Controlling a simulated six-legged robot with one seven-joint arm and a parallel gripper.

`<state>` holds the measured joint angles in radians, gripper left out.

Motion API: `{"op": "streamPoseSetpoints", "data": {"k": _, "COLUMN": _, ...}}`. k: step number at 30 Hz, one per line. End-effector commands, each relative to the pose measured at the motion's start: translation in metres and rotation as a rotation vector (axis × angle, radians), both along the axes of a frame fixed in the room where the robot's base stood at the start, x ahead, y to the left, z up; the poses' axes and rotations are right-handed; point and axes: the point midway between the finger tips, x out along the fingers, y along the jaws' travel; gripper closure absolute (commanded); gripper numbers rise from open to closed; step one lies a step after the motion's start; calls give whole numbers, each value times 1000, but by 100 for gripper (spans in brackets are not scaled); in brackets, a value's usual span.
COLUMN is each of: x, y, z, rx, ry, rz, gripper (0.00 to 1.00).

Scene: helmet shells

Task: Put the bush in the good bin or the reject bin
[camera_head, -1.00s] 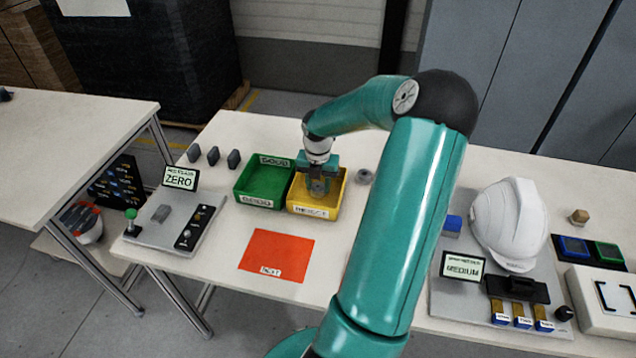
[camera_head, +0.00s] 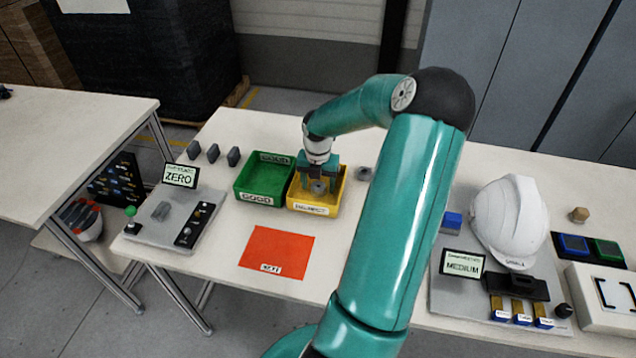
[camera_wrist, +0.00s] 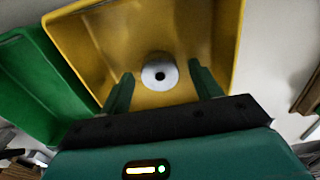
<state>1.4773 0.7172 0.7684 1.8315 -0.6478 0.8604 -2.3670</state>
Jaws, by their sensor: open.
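The bush (camera_wrist: 159,73) is a short grey ring with a dark hole. In the wrist view it lies in the yellow reject bin (camera_wrist: 85,62), between my fingertips with a gap on each side. My gripper (camera_wrist: 164,84) is open around it and points down. In the head view my gripper (camera_head: 318,186) is over the reject bin (camera_head: 313,209), and the bush shows as a small grey shape (camera_head: 318,187) between the fingers. The green good bin (camera_head: 257,200) stands directly left of the reject bin and looks empty.
A red mat (camera_head: 277,253) lies in front of the bins. Several grey blocks (camera_head: 213,152) stand behind left. A plate with a ZERO display (camera_head: 180,175) is at the left. A grey round part (camera_head: 363,173) sits right of the reject bin. A white helmet (camera_head: 508,220) stands at the right.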

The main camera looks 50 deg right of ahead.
Motion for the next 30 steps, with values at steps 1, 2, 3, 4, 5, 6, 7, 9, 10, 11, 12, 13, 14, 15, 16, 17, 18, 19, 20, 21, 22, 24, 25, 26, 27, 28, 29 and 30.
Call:
{"op": "streamPoseSetpoints", "data": {"k": 1, "x": 0, "y": 0, "z": 0, "rx": 0, "ry": 0, "rz": 0, "gripper": 37}}
{"op": "streamPoseSetpoints", "data": {"k": 2, "x": 0, "y": 0, "z": 1, "rx": 0, "ry": 0, "rz": 0, "gripper": 37}}
{"op": "streamPoseSetpoints", "data": {"k": 3, "x": 0, "y": 0, "z": 3, "rx": -1, "ry": 0, "rz": 0, "gripper": 37}}
{"op": "streamPoseSetpoints", "data": {"k": 4, "x": 0, "y": 0, "z": 5, "rx": -2, "ry": -1, "rz": -1, "gripper": 37}}
{"op": "streamPoseSetpoints", "data": {"k": 5, "x": 0, "y": -1, "z": 7, "rx": -3, "ry": -1, "rz": -1, "gripper": 37}}
{"op": "streamPoseSetpoints", "data": {"k": 6, "x": 0, "y": -1, "z": 12, "rx": -4, "ry": -2, "rz": -1, "gripper": 37}}
{"op": "streamPoseSetpoints", "data": {"k": 7, "x": 0, "y": -1, "z": 16, "rx": -4, "ry": -2, "rz": -1, "gripper": 37}}
{"op": "streamPoseSetpoints", "data": {"k": 9, "x": 0, "y": -1, "z": 28, "rx": -5, "ry": -1, "rz": -1, "gripper": 37}}
{"op": "streamPoseSetpoints", "data": {"k": 10, "x": 0, "y": -1, "z": 34, "rx": -6, "ry": -1, "rz": -1, "gripper": 37}}
{"op": "streamPoseSetpoints", "data": {"k": 11, "x": 0, "y": -1, "z": 40, "rx": -5, "ry": -1, "rz": -2, "gripper": 37}}
{"op": "streamPoseSetpoints", "data": {"k": 12, "x": 0, "y": -1, "z": 50, "rx": -6, "ry": -1, "rz": -2, "gripper": 37}}
{"op": "streamPoseSetpoints", "data": {"k": 13, "x": 0, "y": -1, "z": 56, "rx": -6, "ry": -2, "rz": -1, "gripper": 37}}
{"op": "streamPoseSetpoints", "data": {"k": 14, "x": 0, "y": -1, "z": 63, "rx": -5, "ry": -2, "rz": -2, "gripper": 37}}
{"op": "streamPoseSetpoints", "data": {"k": 15, "x": 0, "y": -1, "z": 72, "rx": -6, "ry": -1, "rz": -2, "gripper": 37}}
{"op": "streamPoseSetpoints", "data": {"k": 16, "x": 0, "y": -1, "z": 79, "rx": -5, "ry": -2, "rz": -2, "gripper": 37}}
{"op": "streamPoseSetpoints", "data": {"k": 17, "x": 0, "y": -1, "z": 86, "rx": -6, "ry": -1, "rz": -2, "gripper": 37}}
{"op": "streamPoseSetpoints", "data": {"k": 18, "x": 0, "y": -1, "z": 94, "rx": -5, "ry": -2, "rz": -2, "gripper": 37}}
{"op": "streamPoseSetpoints", "data": {"k": 19, "x": 0, "y": -1, "z": 100, "rx": -4, "ry": -1, "rz": -2, "gripper": 37}}
{"op": "streamPoseSetpoints", "data": {"k": 20, "x": 0, "y": -1, "z": 107, "rx": -5, "ry": -1, "rz": 0, "gripper": 37}}
{"op": "streamPoseSetpoints", "data": {"k": 21, "x": 0, "y": 0, "z": 114, "rx": -4, "ry": -2, "rz": -1, "gripper": 37}}
{"op": "streamPoseSetpoints", "data": {"k": 22, "x": 0, "y": 0, "z": 118, "rx": -3, "ry": -1, "rz": -1, "gripper": 37}}
{"op": "streamPoseSetpoints", "data": {"k": 24, "x": 0, "y": 0, "z": 128, "rx": -4, "ry": -2, "rz": 0, "gripper": 37}}
{"op": "streamPoseSetpoints", "data": {"k": 25, "x": 0, "y": 0, "z": 130, "rx": -2, "ry": -1, "rz": 0, "gripper": 37}}
{"op": "streamPoseSetpoints", "data": {"k": 26, "x": 0, "y": 0, "z": 133, "rx": -1, "ry": 0, "rz": 0, "gripper": 37}}
{"op": "streamPoseSetpoints", "data": {"k": 27, "x": 0, "y": 0, "z": 135, "rx": 0, "ry": 0, "rz": 0, "gripper": 37}}
{"op": "streamPoseSetpoints", "data": {"k": 28, "x": 0, "y": 0, "z": 137, "rx": 0, "ry": 0, "rz": 0, "gripper": 37}}
{"op": "streamPoseSetpoints", "data": {"k": 29, "x": 0, "y": 0, "z": 138, "rx": 0, "ry": 0, "rz": 0, "gripper": 37}}
{"op": "streamPoseSetpoints", "data": {"k": 30, "x": 0, "y": 0, "z": 138, "rx": 0, "ry": 0, "rz": 0, "gripper": 37}}
